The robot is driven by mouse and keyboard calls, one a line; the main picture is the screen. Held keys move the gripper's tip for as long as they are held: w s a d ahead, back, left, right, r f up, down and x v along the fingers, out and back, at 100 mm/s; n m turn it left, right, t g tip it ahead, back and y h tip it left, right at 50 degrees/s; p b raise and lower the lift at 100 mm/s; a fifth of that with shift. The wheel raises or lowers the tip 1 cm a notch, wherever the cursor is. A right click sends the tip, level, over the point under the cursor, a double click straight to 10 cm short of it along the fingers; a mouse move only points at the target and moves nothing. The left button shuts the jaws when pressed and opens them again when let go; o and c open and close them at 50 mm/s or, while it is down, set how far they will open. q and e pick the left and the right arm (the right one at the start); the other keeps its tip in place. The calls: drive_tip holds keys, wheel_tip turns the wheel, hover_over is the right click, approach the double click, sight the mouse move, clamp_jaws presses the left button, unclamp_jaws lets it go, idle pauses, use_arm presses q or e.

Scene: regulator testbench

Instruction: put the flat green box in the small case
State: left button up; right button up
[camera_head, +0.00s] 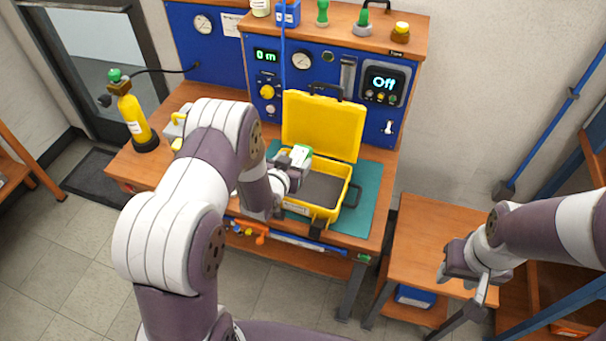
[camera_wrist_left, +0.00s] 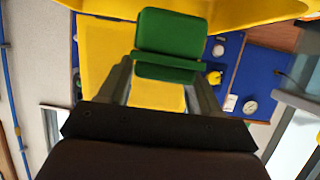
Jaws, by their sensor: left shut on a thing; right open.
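The flat green box (camera_wrist_left: 172,35) is between the fingers of my left gripper (camera_wrist_left: 165,85), which is shut on it. My right gripper (camera_head: 464,286) is open and empty, away at the right.
The case stands on a green mat (camera_head: 371,195) on the wooden bench, in front of a blue panel (camera_head: 384,122) with gauges. A yellow gas cylinder (camera_head: 133,117) stands at the bench's left. A lower wooden side table (camera_head: 428,225) with a clear top is at the right.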

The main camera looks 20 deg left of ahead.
use_arm(q)
wheel_tip(320, 180, down, 6)
drive_tip(key=shift+w+f, duration=0.1)
drive_tip(key=shift+f, duration=0.1)
drive_tip(key=shift+r, duration=0.15)
drive_tip(key=shift+s+f, duration=0.2)
drive_tip(key=shift+f, duration=0.1)
drive_tip(key=o, duration=1.3)
drive_tip(key=shift+r, duration=0.1)
